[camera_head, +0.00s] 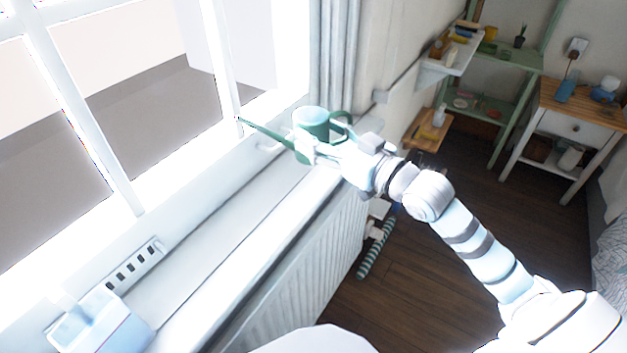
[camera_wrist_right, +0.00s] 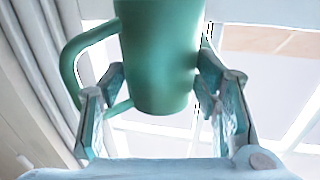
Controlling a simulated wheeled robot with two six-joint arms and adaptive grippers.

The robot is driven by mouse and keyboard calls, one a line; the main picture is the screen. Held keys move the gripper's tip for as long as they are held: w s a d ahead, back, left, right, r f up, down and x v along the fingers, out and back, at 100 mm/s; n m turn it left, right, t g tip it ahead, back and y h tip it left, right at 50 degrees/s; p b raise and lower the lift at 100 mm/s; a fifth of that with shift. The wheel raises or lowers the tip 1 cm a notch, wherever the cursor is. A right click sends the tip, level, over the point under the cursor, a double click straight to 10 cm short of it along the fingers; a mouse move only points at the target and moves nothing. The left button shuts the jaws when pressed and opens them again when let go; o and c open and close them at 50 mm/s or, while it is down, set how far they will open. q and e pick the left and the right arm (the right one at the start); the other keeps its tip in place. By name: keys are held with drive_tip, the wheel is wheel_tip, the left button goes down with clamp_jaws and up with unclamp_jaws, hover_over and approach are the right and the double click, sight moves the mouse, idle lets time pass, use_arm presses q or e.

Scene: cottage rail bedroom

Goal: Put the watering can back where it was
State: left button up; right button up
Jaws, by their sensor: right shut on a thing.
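The green watering can (camera_head: 311,122) is at the far end of the white windowsill (camera_head: 215,205) in the head view, its long spout pointing left and its handle on the right. My right gripper (camera_head: 309,147) is shut on it. In the right wrist view the can (camera_wrist_right: 160,60) stands upright between the two fingers of my right gripper (camera_wrist_right: 162,105), with its handle loop at the left. I cannot tell whether its base touches the sill. My left gripper is not in view.
The window (camera_head: 90,110) is just left of the sill, and a curtain (camera_head: 335,60) hangs beyond the can. A pale blue box (camera_head: 100,325) and a slotted white strip (camera_head: 135,265) lie at the near end. The middle of the sill is clear. A radiator (camera_head: 300,270) is below.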

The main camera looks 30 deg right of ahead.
drive_tip(key=shift+w+a+r, duration=0.1)
drive_tip(key=shift+w+a, duration=0.45)
drive_tip(key=shift+w, duration=0.1)
wheel_tip(320, 180, down, 7)
drive_tip(key=b, duration=0.3)
drive_tip(key=shift+r, duration=0.1)
drive_tip(key=shift+w, duration=0.15)
drive_tip(key=o, duration=1.5)
